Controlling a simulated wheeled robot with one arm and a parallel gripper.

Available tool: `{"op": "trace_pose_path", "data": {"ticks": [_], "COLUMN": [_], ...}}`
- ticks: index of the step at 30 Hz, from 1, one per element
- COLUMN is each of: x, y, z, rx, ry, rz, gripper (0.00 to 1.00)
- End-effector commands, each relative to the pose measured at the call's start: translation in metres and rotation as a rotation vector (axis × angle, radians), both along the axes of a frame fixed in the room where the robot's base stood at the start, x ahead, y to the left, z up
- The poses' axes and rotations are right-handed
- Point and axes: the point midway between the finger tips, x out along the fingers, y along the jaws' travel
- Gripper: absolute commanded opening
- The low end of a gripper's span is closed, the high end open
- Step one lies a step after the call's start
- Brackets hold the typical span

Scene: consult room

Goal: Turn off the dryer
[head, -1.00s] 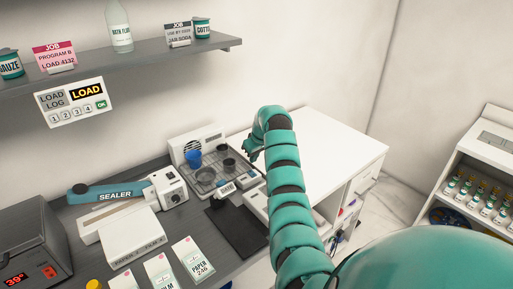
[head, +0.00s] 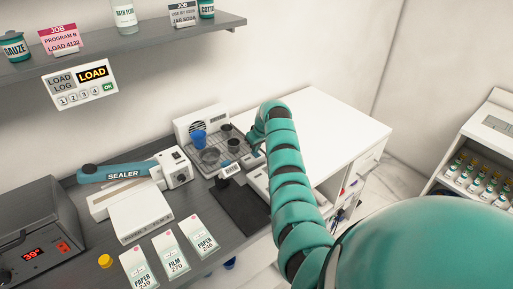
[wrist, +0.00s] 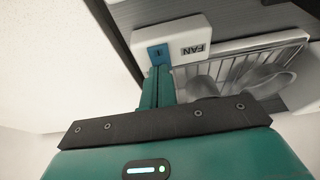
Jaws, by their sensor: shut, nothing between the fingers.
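The dryer is a white fan housing (head: 183,124) behind a wire rack that holds a blue cup (head: 198,138) and dark cups (head: 233,145). A small white switch box labelled FAN (head: 231,168) sits at its front. In the wrist view the FAN box (wrist: 192,48) carries a blue rocker switch (wrist: 158,53) marked with a line. My gripper (wrist: 159,78) is shut and empty, with its fingertips right at the rocker's edge; I cannot tell whether they touch it. In the head view my gripper (head: 252,153) is at the rack's right side, partly hidden by my arm.
A sealer (head: 124,173), paper and film packs (head: 170,253) and a grey device reading 39° (head: 40,243) stand to the left. A dark mat (head: 240,208) lies before the dryer. The white counter (head: 320,130) to the right is clear.

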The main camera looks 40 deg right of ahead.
Motion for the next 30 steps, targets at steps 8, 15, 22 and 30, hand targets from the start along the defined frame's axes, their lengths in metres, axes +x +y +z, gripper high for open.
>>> {"op": "trace_pose_path", "data": {"ticks": [8, 15, 22, 30], "x": [0.001, -0.003, -0.015, -0.017], "y": [0.0, -0.001, -0.001, -0.001], "z": [-0.005, -0.005, -0.008, -0.006], "rx": [0.001, 0.0, 0.001, 0.0], "ry": [0.004, 0.003, 0.008, 0.008], "rz": [-0.001, -0.001, -0.003, -0.002], "gripper": [0.0, 0.0, 0.0, 0.0]}}
